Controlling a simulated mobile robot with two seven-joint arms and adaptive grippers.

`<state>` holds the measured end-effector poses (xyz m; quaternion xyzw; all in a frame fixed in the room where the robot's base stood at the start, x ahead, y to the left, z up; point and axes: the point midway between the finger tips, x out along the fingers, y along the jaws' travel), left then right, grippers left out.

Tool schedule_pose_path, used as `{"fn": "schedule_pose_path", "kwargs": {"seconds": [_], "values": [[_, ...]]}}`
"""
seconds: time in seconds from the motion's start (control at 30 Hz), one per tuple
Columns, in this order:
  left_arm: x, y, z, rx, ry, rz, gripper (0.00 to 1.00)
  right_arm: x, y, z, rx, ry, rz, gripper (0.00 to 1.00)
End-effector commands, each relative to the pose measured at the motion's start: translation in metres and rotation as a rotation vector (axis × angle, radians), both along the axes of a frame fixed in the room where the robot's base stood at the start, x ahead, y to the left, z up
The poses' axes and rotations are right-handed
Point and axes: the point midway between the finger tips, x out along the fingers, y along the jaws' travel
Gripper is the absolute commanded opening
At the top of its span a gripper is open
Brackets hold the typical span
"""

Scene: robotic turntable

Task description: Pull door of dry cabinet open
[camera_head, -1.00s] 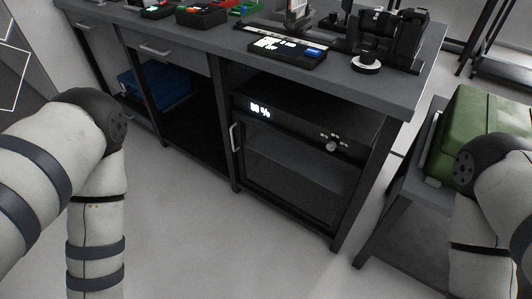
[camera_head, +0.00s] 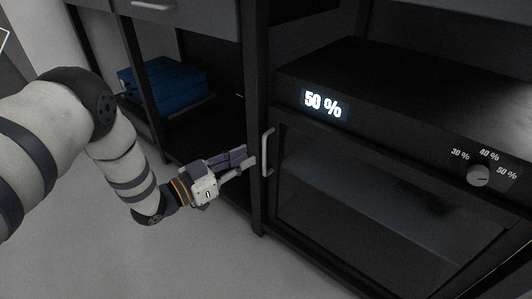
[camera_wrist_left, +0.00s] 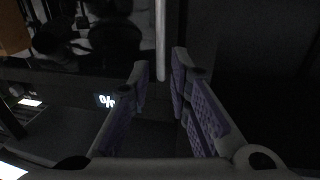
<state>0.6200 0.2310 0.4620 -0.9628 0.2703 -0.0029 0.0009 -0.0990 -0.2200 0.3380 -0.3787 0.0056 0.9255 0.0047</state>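The dry cabinet (camera_head: 315,142) is a dark box under the table, with a lit "50 %" display and a dark glass door (camera_head: 345,205) that looks closed. Its pale vertical handle (camera_head: 267,152) is on the door's left edge. My left gripper (camera_head: 246,159) is open just left of the handle, fingers pointing toward it. In the left wrist view, the handle (camera_wrist_left: 160,40) stands ahead between the two open, purple-padded fingers (camera_wrist_left: 160,75), mostly beyond their tips. I see no grip on it. My right gripper is out of view.
A knob (camera_head: 478,175) with percent marks sits at the cabinet's right front. A dark table leg (camera_head: 256,100) stands left of the cabinet. The floor in front is clear.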

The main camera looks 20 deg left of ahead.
Motion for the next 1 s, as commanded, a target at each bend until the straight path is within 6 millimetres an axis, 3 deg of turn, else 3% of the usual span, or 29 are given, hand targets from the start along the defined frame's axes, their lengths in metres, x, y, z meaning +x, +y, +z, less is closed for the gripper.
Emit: {"fn": "schedule_pose_path", "kwargs": {"seconds": [0.2,0.33,0.63,0.73,1.0], "values": [[0.043,-0.026,-0.006,0.000,0.004,0.000,0.18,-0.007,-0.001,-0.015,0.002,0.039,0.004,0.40],[0.056,-0.034,-0.004,0.000,0.004,0.001,0.18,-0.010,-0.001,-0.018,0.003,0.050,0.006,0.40],[0.060,-0.036,-0.002,0.000,0.004,0.003,0.18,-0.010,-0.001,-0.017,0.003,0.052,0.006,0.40],[0.060,-0.036,-0.002,0.000,0.004,0.003,0.00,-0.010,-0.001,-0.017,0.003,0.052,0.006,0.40],[0.059,-0.036,-0.002,0.000,0.006,0.003,0.00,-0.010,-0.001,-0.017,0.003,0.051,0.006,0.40]]}}
